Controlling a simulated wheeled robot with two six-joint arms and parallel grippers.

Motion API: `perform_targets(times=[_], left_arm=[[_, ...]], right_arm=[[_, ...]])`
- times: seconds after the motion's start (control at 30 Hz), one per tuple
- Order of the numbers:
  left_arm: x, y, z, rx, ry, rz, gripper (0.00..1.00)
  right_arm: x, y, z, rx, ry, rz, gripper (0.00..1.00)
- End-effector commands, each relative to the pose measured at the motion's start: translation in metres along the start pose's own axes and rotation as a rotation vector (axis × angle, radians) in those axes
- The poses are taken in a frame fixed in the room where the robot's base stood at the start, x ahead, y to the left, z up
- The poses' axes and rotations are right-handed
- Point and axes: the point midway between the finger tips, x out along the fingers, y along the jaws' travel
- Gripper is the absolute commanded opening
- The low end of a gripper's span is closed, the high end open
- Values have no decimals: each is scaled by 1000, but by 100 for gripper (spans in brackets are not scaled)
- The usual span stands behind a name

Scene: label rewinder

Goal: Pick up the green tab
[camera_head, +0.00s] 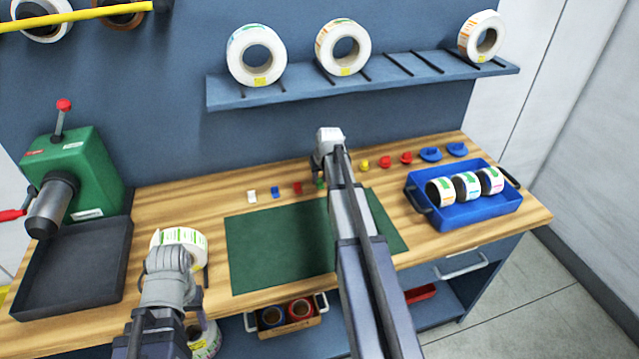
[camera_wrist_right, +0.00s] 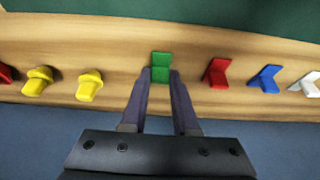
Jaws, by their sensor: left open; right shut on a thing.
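The green tab (camera_wrist_right: 161,64) is a small L-shaped piece between the fingertips of my right gripper (camera_wrist_right: 161,80) in the right wrist view. The fingers are shut on it, and it appears to be at the wooden bench top; I cannot tell whether it is lifted. In the head view a sliver of the green tab (camera_head: 320,184) shows beside my right gripper (camera_head: 328,145), whose arm hides much of that spot. My left gripper (camera_head: 172,262) is open, in front of a white label roll (camera_head: 182,238) at the left of the bench.
In the wrist view a red tab (camera_wrist_right: 215,73), a blue tab (camera_wrist_right: 265,79) and a white tab lie right of the green one, and yellow pieces (camera_wrist_right: 88,86) left. A green mat (camera_head: 265,250) covers the bench's middle. A blue tray (camera_head: 470,213) holding rolls stands right.

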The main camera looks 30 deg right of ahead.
Motion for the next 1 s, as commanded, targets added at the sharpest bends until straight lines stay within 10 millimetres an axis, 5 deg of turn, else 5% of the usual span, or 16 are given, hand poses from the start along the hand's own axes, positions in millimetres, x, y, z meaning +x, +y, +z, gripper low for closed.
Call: perform_targets(times=[0.57, 1.0], left_arm=[[-5, 0, 0, 0, 0, 0, 50], [-58, -6, 3, 0, 0, 0, 50]], right_arm=[[-6, 0, 0, 0, 0, 0, 0], [-56, 0, -19, 0, 0, 0, 0]])
